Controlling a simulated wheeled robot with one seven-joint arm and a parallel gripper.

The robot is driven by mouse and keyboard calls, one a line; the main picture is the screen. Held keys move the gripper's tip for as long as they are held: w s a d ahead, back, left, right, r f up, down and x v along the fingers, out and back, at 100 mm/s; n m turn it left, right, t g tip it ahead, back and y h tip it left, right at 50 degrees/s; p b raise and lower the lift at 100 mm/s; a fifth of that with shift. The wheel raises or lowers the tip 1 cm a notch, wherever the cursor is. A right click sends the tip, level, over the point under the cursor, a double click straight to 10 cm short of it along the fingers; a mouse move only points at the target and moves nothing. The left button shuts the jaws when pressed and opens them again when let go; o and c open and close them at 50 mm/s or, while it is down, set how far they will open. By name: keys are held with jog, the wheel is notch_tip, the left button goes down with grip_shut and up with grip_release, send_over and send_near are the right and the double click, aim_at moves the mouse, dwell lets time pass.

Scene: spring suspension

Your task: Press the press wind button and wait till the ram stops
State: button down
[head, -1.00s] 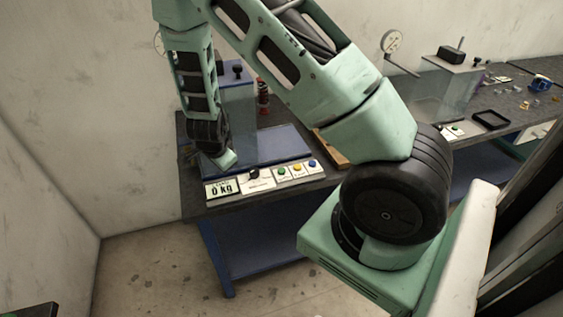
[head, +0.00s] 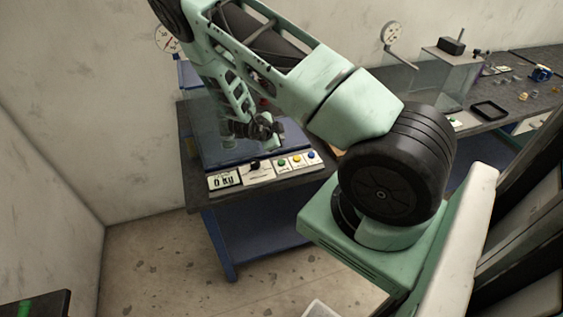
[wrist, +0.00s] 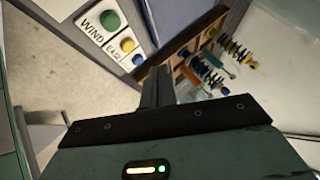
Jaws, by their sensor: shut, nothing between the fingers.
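The press control panel (head: 262,172) lies on the front edge of the bench, with a display reading 0 kg (head: 224,180). It has a green button (head: 282,162), a yellow button (head: 297,160) and a blue button (head: 311,156). In the wrist view the word WIND stands beside the green button (wrist: 110,21); the yellow (wrist: 127,45) and blue (wrist: 138,60) buttons follow it. My gripper (head: 271,144) is above and just behind the buttons, apart from them. Its shut, empty fingers (wrist: 157,86) show in the wrist view. My arm hides much of the press and its ram.
A wooden tray (wrist: 182,72) with springs and small parts lies beside the panel in the wrist view. A gauge dial (head: 168,38) is behind my arm. A second bench at right holds a clear-guarded machine (head: 448,78) and a black tray (head: 490,109).

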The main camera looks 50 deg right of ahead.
aim_at(279, 163)
jog(key=shift+f+b, duration=3)
jog(key=shift+f, duration=1.35)
jog(key=shift+f+b, duration=0.4)
jog(key=shift+b, duration=0.1)
